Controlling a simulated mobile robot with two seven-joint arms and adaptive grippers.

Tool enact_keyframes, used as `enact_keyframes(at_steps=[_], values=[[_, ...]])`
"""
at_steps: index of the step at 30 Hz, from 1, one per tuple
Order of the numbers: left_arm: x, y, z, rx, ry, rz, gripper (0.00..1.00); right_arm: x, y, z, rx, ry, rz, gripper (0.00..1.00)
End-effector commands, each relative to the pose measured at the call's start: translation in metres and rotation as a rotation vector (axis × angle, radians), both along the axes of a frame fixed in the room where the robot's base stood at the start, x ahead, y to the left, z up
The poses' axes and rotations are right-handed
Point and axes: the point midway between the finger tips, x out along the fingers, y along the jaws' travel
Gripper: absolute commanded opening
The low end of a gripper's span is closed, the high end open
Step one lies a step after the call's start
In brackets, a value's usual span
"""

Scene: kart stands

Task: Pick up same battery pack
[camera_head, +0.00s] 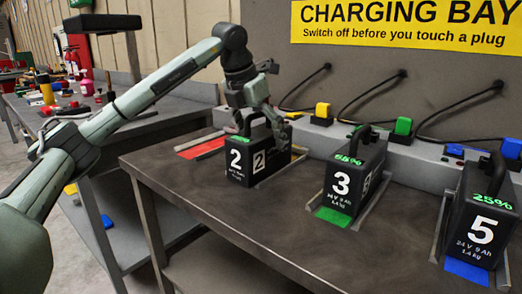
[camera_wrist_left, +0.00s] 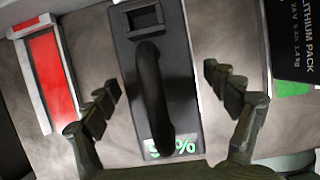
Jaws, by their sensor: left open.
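The black battery pack marked 2 (camera_head: 238,164) stands upright between rails on the grey bench. My left gripper (camera_head: 263,122) is over it, open and empty. In the left wrist view the pack's top (camera_wrist_left: 185,75) shows its black arched handle (camera_wrist_left: 152,95), with the left gripper's fingers (camera_wrist_left: 162,80) apart on either side of it. A green percentage label is partly hidden by the handle. Pack 5 (camera_head: 481,228), labelled 25%, is farther right on a blue mark. My right gripper is not seen.
An empty bay with a red mark (camera_head: 201,147) lies left of pack 2 and shows in the left wrist view (camera_wrist_left: 50,78). Yellow (camera_head: 322,110), green (camera_head: 403,126) and blue plugs sit on the ledge behind, some with black cables. The bench front (camera_head: 250,215) is bare.

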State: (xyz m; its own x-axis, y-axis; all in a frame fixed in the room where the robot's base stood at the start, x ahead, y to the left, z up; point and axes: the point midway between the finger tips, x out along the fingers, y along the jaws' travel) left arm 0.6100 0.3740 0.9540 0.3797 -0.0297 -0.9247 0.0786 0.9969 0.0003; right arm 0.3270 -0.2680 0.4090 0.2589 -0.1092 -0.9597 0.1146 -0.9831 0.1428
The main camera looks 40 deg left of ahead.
Motion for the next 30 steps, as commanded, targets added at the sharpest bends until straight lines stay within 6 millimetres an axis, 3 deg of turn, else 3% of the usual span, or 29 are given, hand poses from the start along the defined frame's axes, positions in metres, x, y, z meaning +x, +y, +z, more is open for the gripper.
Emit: enact_keyframes(at_steps=[8, 27, 30], values=[[0.0015, 0.0, -0.0031, -0.001, -0.002, 0.001, 0.86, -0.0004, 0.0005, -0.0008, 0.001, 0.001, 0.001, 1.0], [0.0014, -0.0001, -0.0027, -0.001, -0.002, 0.001, 0.07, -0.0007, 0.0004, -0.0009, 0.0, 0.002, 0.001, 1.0], [0.0023, -0.0001, 0.0017, -0.002, -0.012, 0.001, 0.02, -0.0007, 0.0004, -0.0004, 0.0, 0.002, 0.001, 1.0]])
